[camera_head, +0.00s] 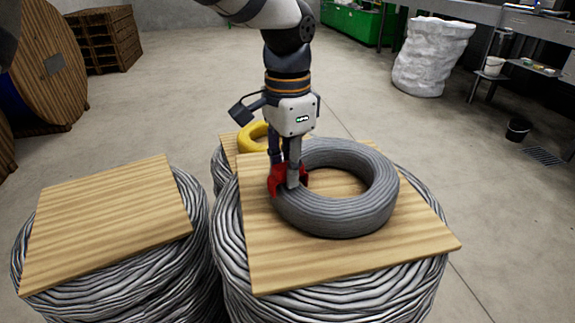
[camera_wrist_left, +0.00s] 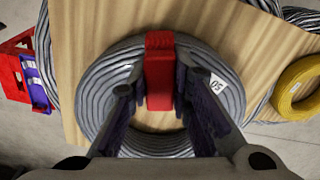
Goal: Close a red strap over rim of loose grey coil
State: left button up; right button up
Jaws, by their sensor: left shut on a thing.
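The grey coil (camera_head: 345,215) lies flat on a square wooden board on top of a wound cable drum. The red strap (camera_head: 273,181) sits over the coil's left rim in the head view. My left gripper (camera_head: 286,183) points down there, its fingers shut on the strap. In the left wrist view the red strap (camera_wrist_left: 160,72) lies across the rim of the grey coil (camera_wrist_left: 95,85), between the fingers of my left gripper (camera_wrist_left: 160,92). The fingers hide part of the strap, so I cannot tell how its ends meet. My right gripper is not in view.
A yellow coil (camera_head: 254,136) lies on a board behind my gripper. Another wooden board (camera_head: 105,222) on a cable stack stands at left and is bare. A white wrapped roll (camera_head: 432,57), a green bin (camera_head: 341,20) and a bench stand farther back.

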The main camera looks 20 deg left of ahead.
pick_arm(q)
jog(key=shift+f, duration=0.15)
dwell(0.4)
jog(key=o, duration=1)
jog(key=shift+o, duration=0.2)
jog(key=shift+r, duration=3.5)
